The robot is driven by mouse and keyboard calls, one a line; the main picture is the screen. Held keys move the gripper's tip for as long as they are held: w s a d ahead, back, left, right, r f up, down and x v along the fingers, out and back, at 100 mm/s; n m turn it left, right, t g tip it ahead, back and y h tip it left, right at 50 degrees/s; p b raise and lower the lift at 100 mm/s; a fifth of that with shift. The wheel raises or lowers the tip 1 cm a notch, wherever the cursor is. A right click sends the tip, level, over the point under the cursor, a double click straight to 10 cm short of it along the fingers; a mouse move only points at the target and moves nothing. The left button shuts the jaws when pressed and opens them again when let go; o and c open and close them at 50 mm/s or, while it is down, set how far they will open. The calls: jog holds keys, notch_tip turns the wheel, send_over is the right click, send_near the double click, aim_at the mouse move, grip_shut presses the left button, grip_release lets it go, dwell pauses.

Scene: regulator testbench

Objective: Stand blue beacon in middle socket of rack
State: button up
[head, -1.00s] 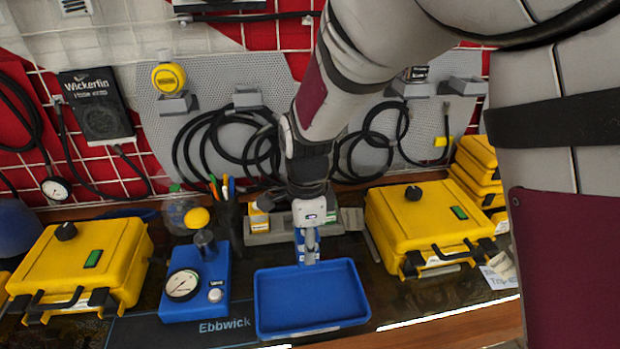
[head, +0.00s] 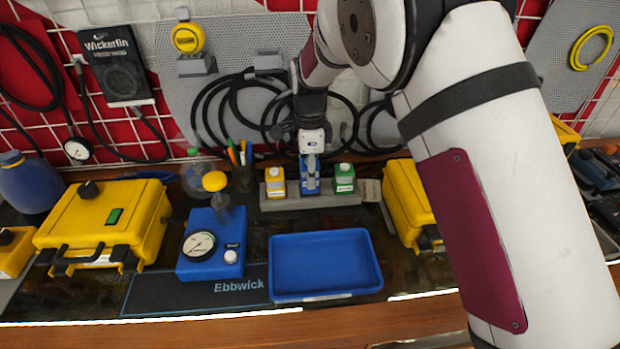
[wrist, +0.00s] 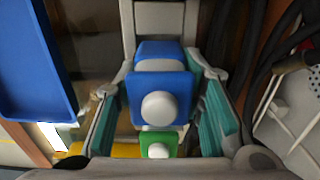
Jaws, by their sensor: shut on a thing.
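The blue beacon (head: 311,181) is upright in my gripper (head: 311,157), between the yellow beacon (head: 275,183) and the green beacon (head: 344,179). It is at the middle of the grey rack (head: 291,204); I cannot tell whether its base is fully down in the socket. In the wrist view the blue beacon (wrist: 158,97) with its white knob sits between the teal finger pads of my gripper (wrist: 160,80). The green beacon (wrist: 158,144) shows just below it there. The middle socket is hidden by the blue beacon.
A blue tray (head: 325,265) lies in front of the rack. A blue gauge box (head: 212,246) stands left, a pen cup (head: 243,178) beside the rack's left end. Yellow cases (head: 105,222) stand at both sides. Black cables hang on the wall behind the rack.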

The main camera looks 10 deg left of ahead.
jog(key=shift+f, duration=1.05)
jog(key=shift+f, duration=0.15)
jog(key=o, duration=1.2)
notch_tip(320, 180, up, 12)
jog(key=shift+r+b, duration=0.15)
jog(key=shift+b, duration=0.15)
jog(key=shift+d, duration=0.1)
